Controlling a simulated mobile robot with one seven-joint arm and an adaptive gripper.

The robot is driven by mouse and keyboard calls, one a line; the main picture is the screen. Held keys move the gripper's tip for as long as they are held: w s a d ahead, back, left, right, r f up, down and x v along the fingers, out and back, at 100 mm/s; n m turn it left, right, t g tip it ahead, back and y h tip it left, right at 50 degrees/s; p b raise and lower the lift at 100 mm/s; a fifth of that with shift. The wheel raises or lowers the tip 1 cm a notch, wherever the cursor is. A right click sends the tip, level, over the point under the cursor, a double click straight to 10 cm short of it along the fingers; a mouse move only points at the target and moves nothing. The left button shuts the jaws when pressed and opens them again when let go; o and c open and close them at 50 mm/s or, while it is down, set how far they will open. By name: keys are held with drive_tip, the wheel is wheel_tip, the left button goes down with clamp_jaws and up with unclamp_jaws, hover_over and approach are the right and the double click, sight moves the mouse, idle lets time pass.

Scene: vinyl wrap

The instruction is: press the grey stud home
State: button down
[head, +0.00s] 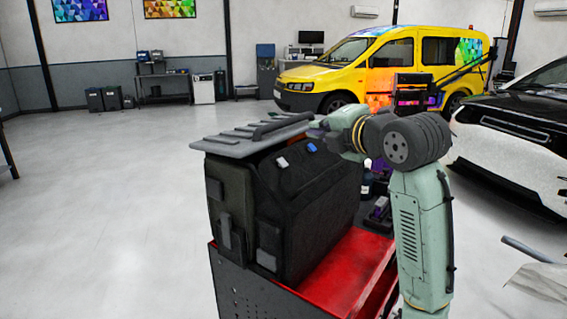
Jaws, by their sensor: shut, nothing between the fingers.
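A small light grey piece (282,162), which looks like the grey stud, sits on the sloped upper face of a black bag-like case (318,195). It is too small to tell how far it stands out. A similar blue piece (311,147) sits to its right on the same face. My gripper (315,130) is shut and empty. It is just above the blue piece in the picture, to the right of and above the grey one. I cannot tell whether its tips touch anything.
The case stands on a red cart (345,262). A grey slatted panel (245,142) lies on top of the case, close to my gripper. Dark items (377,212) stand behind the case. A yellow van (385,65) and a white car (520,130) are beyond. Floor at left is clear.

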drive_tip(key=shift+w+a+f+b, duration=0.5)
drive_tip(key=shift+a+f+b, duration=0.2)
drive_tip(key=shift+f, duration=0.4)
drive_tip(key=shift+w+a+f+b, duration=0.55)
drive_tip(key=shift+a+f, duration=0.3)
drive_tip(key=shift+f, duration=0.2)
drive_tip(key=shift+w+a+f+b, duration=0.5)
drive_tip(key=shift+a+f+b, duration=0.2)
drive_tip(key=shift+f, duration=0.4)
drive_tip(key=shift+f, duration=0.1)
drive_tip(key=shift+w+a+f, duration=0.15)
drive_tip(key=shift+a+f, duration=0.05)
drive_tip(key=shift+a, duration=0.05)
drive_tip(key=shift+w+a+f+b, duration=0.2)
drive_tip(key=shift+a+f+b, duration=0.1)
drive_tip(key=shift+f+b, duration=0.2)
drive_tip(key=shift+r, duration=0.1)
drive_tip(key=shift+s+d+r+p, duration=0.35)
drive_tip(key=shift+d+r+p, duration=0.15)
drive_tip(key=shift+r, duration=0.2)
drive_tip(key=shift+r, duration=0.1)
drive_tip(key=d+r, duration=0.1)
drive_tip(key=s+r+p, duration=0.1)
drive_tip(key=d+r+p, duration=0.1)
drive_tip(key=shift+s+d+r, duration=0.3)
drive_tip(key=shift+s+d, duration=0.05)
drive_tip(key=shift+s, duration=0.05)
